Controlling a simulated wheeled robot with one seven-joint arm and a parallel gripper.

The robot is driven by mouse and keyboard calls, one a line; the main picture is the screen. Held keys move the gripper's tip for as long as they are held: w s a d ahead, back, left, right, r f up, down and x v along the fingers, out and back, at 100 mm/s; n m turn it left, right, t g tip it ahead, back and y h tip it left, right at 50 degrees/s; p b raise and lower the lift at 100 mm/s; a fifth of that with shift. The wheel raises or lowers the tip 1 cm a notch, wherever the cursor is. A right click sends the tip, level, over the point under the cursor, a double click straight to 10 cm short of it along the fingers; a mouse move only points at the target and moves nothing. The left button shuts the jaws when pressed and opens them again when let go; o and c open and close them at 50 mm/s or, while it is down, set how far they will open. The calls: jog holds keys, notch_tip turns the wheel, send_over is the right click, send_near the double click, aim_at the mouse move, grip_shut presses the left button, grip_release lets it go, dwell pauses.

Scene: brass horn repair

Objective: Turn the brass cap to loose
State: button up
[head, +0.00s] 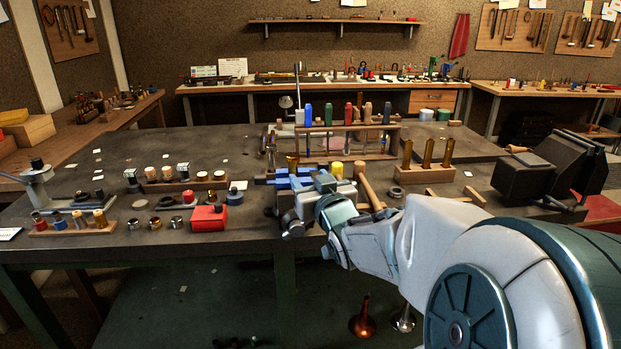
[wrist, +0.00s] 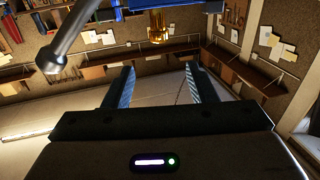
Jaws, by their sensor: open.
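The brass cap (wrist: 157,28) shows in the wrist view near the top middle, apart from my fingers and beyond their tips. It adjoins a blue part (wrist: 150,4), which looks like a blue vise jaw. In the head view a small brass piece (head: 292,160), likely the same cap, stands above the blue jaws (head: 284,182) of the bench vise. My gripper (wrist: 159,72) is open, with nothing between its fingers. In the head view my arm reaches to the vise, and my fingers are hard to make out there.
A metal bar with a rounded end (wrist: 50,62) crosses the wrist view's upper left. A tool rack (head: 385,126) stands behind the vise, a wooden mallet (head: 369,188) right of it, a red box (head: 209,218) left. The bench (head: 110,165) has bare room at far left.

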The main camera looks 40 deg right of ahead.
jog(key=shift+d, duration=0.1)
jog(key=w+a+f+g+y, duration=0.2)
jog(key=w+a+f+g, duration=0.1)
jog(key=a+f+g, duration=0.4)
jog(key=s+a+f+g, duration=0.2)
jog(key=a+f+g, duration=0.1)
jog(key=a+f, duration=0.15)
jog(key=m+g+h+p, duration=0.3)
jog(key=m+g+h, duration=0.3)
jog(key=m+h, duration=0.8)
send_near(287, 160)
jog(key=d+p, duration=0.1)
jog(key=d, duration=0.3)
jog(key=d+p, duration=0.1)
jog(key=d, duration=0.3)
jog(key=d+p, duration=0.1)
jog(key=d, duration=0.2)
jog(key=shift+w+d, duration=0.3)
jog(key=shift+d, duration=0.1)
